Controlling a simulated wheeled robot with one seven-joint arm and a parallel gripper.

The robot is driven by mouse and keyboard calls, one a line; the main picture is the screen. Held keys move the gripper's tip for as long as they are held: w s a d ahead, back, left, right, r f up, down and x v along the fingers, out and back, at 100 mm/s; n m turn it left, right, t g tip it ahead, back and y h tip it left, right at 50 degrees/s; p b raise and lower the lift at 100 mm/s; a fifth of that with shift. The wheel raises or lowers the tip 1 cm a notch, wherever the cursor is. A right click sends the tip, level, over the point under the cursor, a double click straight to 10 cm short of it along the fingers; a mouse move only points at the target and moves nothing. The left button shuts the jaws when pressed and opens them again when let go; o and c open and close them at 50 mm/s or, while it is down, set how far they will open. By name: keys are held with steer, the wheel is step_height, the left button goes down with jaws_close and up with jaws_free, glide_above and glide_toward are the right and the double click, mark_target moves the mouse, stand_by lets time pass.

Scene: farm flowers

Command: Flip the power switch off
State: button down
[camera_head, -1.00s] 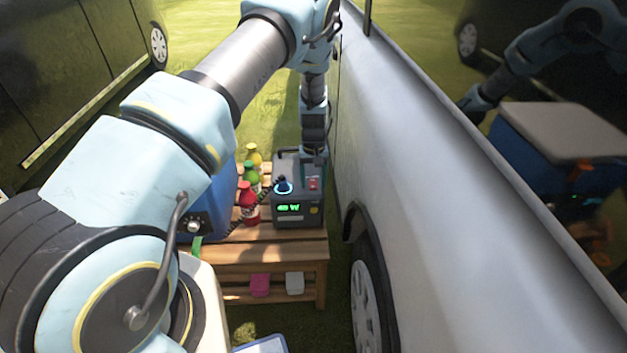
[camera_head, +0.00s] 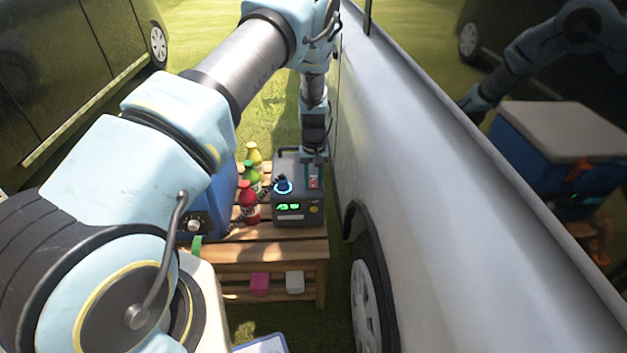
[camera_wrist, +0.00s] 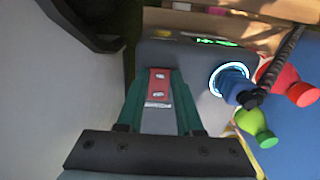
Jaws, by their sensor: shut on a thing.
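The power switch (camera_head: 314,183) is a small red rocker on top of a dark grey power box (camera_head: 286,166) on a wooden bench. The box has a lit green display (camera_head: 288,206) and a blue plug in a glowing ring (camera_head: 283,185). My gripper (camera_head: 314,161) points down over the box's right side, at the switch. In the wrist view the red switch (camera_wrist: 159,84) lies between my two green fingers (camera_wrist: 157,98), and they are shut on it. The fingers partly cover the switch in the head view.
Red, green and yellow bottles (camera_head: 249,202) stand left of the box, with a blue cooler (camera_head: 208,212) beyond them. A silver vehicle (camera_head: 420,170) stands close on the right. The bench (camera_head: 270,250) has a pink block (camera_head: 259,283) and a white block (camera_head: 295,283) below.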

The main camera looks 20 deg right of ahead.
mark_target(313, 177)
steer(key=shift+w+d+f+g+b, duration=0.15)
steer(key=shift+w+g+b, duration=0.15)
steer(key=shift+g+b, duration=0.75)
steer(key=shift+r+g+y+b, duration=0.3)
steer(key=shift+g+y+b, duration=0.1)
steer(key=shift+b, duration=0.25)
steer(key=c, duration=0.6)
jaws_free()
steer(key=shift+w, duration=0.1)
steer(key=shift+o, duration=0.2)
steer(key=b+v, duration=0.1)
steer(key=v, duration=0.9)
steer(key=shift+r, duration=0.4)
